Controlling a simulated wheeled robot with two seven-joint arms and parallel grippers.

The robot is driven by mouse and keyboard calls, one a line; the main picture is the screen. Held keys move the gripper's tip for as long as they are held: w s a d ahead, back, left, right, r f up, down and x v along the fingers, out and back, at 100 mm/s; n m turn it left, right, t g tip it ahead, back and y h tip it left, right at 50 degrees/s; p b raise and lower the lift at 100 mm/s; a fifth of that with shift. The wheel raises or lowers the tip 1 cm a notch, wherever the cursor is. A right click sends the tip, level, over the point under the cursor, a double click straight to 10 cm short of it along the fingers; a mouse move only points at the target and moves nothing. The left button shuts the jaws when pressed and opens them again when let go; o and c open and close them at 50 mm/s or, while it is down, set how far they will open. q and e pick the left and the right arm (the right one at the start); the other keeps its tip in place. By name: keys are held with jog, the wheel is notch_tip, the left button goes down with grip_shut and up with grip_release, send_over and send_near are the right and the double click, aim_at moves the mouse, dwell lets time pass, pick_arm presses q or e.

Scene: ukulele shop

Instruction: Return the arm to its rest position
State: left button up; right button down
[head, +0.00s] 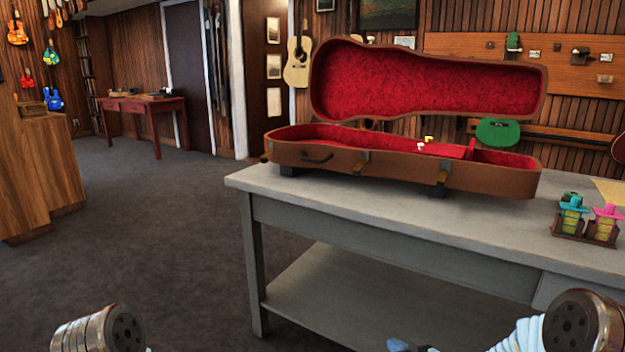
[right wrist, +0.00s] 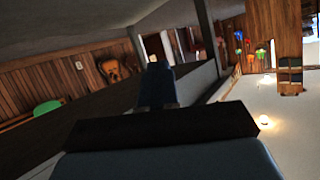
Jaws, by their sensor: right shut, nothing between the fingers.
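My right gripper (head: 400,345) shows only as a small bluish tip at the bottom edge of the head view, in front of the table and below its top. In the right wrist view the right gripper (right wrist: 155,85) is shut with nothing in it, pointing out over a tilted view of the room. My right arm's round grey link is at the bottom right of the head view. A similar link of my left arm is at the bottom left; the left gripper itself is out of view.
A grey table (head: 400,235) with a lower shelf stands ahead. An open brown instrument case (head: 340,170) with red lining lies on it. A small holder with colourful items (head: 585,230) stands at its right end. The floor (head: 150,220) on the left is clear.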

jog(key=s+a+f+m+g, duration=0.2)
jog(key=s+a+f+g, duration=0.1)
jog(key=s+f, duration=0.4)
jog(key=s+a+f+m+g, duration=0.1)
jog(key=s+a+f+g, duration=0.2)
jog(key=s+f, duration=0.45)
jog(key=s+a+f+g, duration=0.2)
jog(key=s+g, duration=0.1)
jog(key=s, duration=0.4)
jog(key=s+a+f+m+g, duration=0.1)
jog(key=s+a+f+g, duration=0.1)
jog(key=s, duration=0.5)
jog(key=shift+s+a+f+g+h, duration=0.15)
jog(key=shift+s+f+g+h, duration=0.2)
jog(key=shift+f, duration=0.2)
jog(key=shift+w, duration=0.1)
